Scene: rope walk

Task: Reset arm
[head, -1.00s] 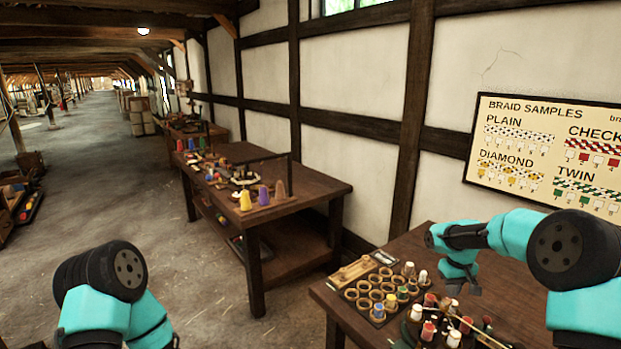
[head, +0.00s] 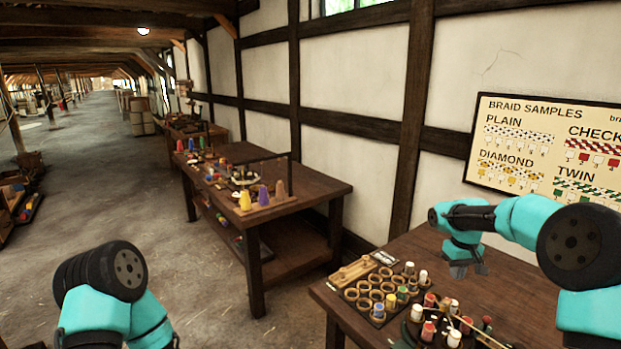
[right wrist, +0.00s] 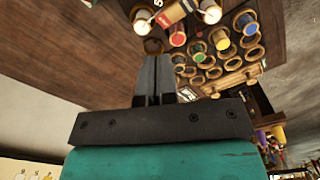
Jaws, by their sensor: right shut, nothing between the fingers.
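My right gripper (head: 468,270) hangs over the back of the near table, to the right of the bobbin rack. In the right wrist view its fingers (right wrist: 154,75) are together with nothing between them. My left arm shows at the lower left of the head view, away from the table; its gripper is out of the picture. The bobbin rack (head: 350,293) has round holders, several empty and several with bobbins; it also shows in the right wrist view (right wrist: 211,73).
The near table (head: 440,234) also carries a round dark stand with several bobbins (head: 428,331) and light sticks. A second table (head: 315,182) with coloured cones stands behind to the left. The braid samples board (head: 545,150) hangs on the wall. The table's back right is clear.

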